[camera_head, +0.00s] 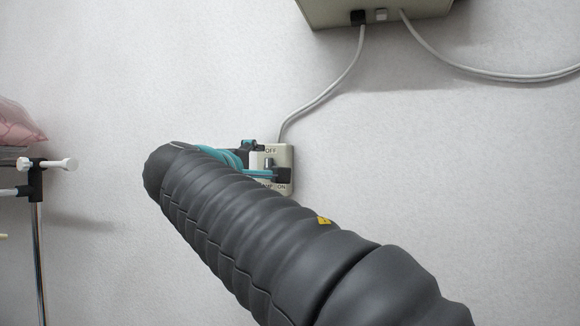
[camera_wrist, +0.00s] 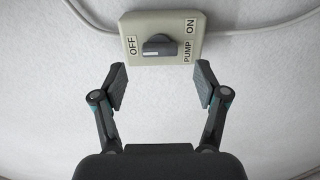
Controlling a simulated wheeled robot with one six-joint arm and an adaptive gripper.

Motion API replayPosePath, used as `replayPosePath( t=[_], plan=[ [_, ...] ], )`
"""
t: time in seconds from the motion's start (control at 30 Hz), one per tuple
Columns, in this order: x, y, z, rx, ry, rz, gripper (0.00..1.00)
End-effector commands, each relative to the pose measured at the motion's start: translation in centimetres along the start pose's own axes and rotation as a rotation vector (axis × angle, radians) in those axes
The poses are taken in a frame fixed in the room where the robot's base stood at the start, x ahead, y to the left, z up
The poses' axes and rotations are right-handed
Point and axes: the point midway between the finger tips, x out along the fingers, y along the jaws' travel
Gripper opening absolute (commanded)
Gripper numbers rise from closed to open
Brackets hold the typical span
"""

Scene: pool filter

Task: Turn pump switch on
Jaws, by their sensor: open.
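The pump switch is a cream box on the wall (camera_wrist: 190,58), marked OFF at its left and PUMP ON at its right in the wrist view. Its dark grey knob (camera_wrist: 160,46) lies lengthwise across the picture, with a small pale mark near its lower left. My gripper (camera_wrist: 161,83) is open and empty, its two fingertips spread wider than the knob. The fingertips are just below the box in that view, with the knob centred between their lines. In the head view, the box (camera_head: 285,156) is partly hidden behind my gripper (camera_head: 266,160), with OFF at the top and ON at the bottom.
A pale cable (camera_head: 325,95) runs from the switch up to a beige box (camera_head: 375,10) on the wall. A second cable (camera_head: 480,73) leads off right. A metal stand (camera_head: 38,230) with black and white fittings is at the left, below a pink bag (camera_head: 18,125). The wall around the switch is clear.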

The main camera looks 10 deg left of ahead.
Motion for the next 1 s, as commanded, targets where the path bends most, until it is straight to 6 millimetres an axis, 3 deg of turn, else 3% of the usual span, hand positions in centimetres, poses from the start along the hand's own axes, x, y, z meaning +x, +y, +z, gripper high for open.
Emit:
replayPosePath(
  t=[0.1, 0.3, 0.7, 0.93, 1.0],
  plan=[
    [2.1, 0.1, 0.1, 0.000, -0.003, 0.000, 0.73],
    [4.1, 0.1, 0.0, 0.001, 0.000, 0.000, 0.73],
    [4.7, 0.0, 0.0, 0.001, 0.001, 0.000, 0.73],
    [4.6, 0.0, 0.0, 0.000, 0.001, 0.000, 0.15],
    [4.7, 0.0, 0.0, 0.000, 0.000, 0.000, 0.13]
  ],
)
